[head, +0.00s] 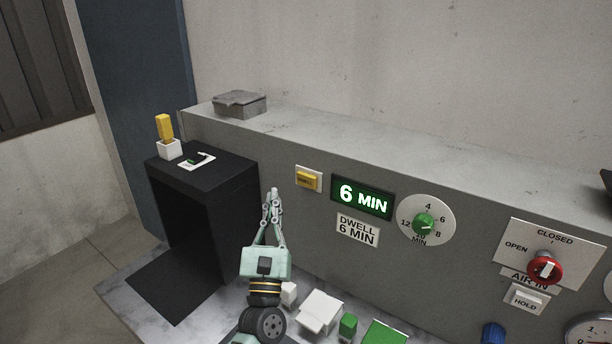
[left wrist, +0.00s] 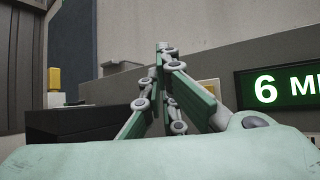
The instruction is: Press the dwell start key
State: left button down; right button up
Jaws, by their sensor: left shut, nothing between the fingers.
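A yellow key (head: 308,181) on a white plate sits on the upright grey panel, left of the green-lit display (head: 362,197) that reads 6 MIN. The lettering on the key is too small to read. My left gripper (head: 274,192) is shut and empty, fingers pointing up and away. In the head view its tips are left of the key and apart from it in the picture. In the left wrist view the closed fingers (left wrist: 163,48) stand in the middle, the display (left wrist: 280,87) is at the right, and the key is mostly hidden behind a finger. My right gripper is not in view.
A green dial (head: 424,224) and a DWELL 6 MIN label (head: 357,230) are right of the key. A red valve knob (head: 544,269) is farther right. A black box (head: 206,170) stands left of my gripper. White and green blocks (head: 320,312) lie below the panel.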

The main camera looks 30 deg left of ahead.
aim_at(306, 181)
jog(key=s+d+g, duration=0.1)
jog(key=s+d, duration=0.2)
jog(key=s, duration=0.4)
pick_arm(q)
jog(key=w+d+b, duration=0.1)
jog(key=w+b, duration=0.1)
jog(key=w, duration=0.6)
jog(key=shift+w+b, duration=0.15)
jog(key=shift+b, duration=0.15)
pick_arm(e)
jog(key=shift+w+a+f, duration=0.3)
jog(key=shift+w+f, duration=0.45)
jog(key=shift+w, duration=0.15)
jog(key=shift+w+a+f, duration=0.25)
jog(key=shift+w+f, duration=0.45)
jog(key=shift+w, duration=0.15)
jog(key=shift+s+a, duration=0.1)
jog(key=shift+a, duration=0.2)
pick_arm(q)
jog(key=shift+w+r+b, duration=0.1)
jog(key=shift+w+b, duration=0.35)
jog(key=shift+b, duration=0.05)
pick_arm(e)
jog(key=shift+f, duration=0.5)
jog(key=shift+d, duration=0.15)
